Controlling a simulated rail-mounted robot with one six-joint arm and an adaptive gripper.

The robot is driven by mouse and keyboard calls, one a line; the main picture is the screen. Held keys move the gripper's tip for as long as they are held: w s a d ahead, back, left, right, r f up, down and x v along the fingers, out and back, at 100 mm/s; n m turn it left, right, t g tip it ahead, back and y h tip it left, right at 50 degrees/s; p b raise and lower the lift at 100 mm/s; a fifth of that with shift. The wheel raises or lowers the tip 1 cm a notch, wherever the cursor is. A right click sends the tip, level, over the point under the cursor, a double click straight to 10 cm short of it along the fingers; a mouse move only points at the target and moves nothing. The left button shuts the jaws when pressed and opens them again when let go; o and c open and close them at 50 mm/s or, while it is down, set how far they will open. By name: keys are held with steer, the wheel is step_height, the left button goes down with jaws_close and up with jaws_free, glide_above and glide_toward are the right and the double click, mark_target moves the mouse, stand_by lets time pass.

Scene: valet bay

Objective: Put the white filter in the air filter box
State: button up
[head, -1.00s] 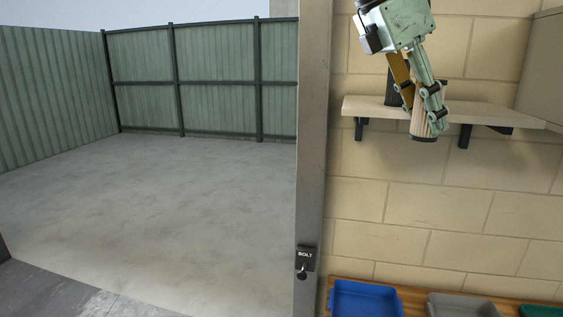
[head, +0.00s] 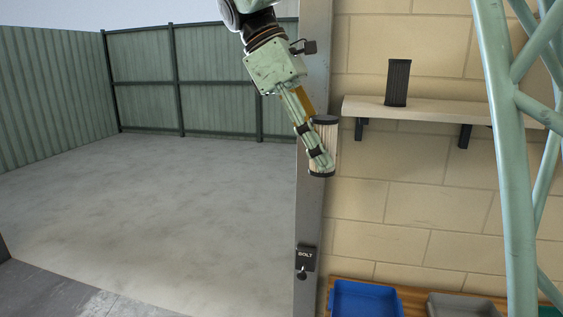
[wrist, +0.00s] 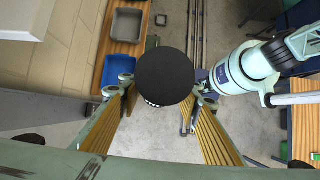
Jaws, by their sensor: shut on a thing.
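The white filter (head: 327,148), a pale pleated cylinder with black end caps, is held in the air. My gripper (head: 320,158) is shut on it in the head view, and the filter stands nearly upright in front of the door post. In the wrist view the filter's round black end cap (wrist: 165,77) shows between the fingertips and hides most of its pale side. No air filter box can be made out in either view.
A black filter (head: 398,83) stands on the wall shelf (head: 440,112). Below are a blue tray (head: 366,300) and a grey tray (head: 462,305) on a wooden bench. The bolt plate (head: 305,257) is on the post (head: 310,215). Open concrete yard lies left.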

steer(key=w+a+f+m+g+y+b, duration=0.1)
steer(key=a+f+m+g, duration=0.15)
steer(key=a+f, duration=0.9)
steer(key=w+a+f+m+g+y, duration=0.15)
steer(key=a+m, duration=0.25)
steer(key=a, duration=1.6)
step_height(320, 180, down, 16)
steer(key=t+b, duration=0.1)
steer(key=b, duration=1.4)
steer(key=shift+s+h, duration=0.1)
steer(key=shift+h, duration=0.15)
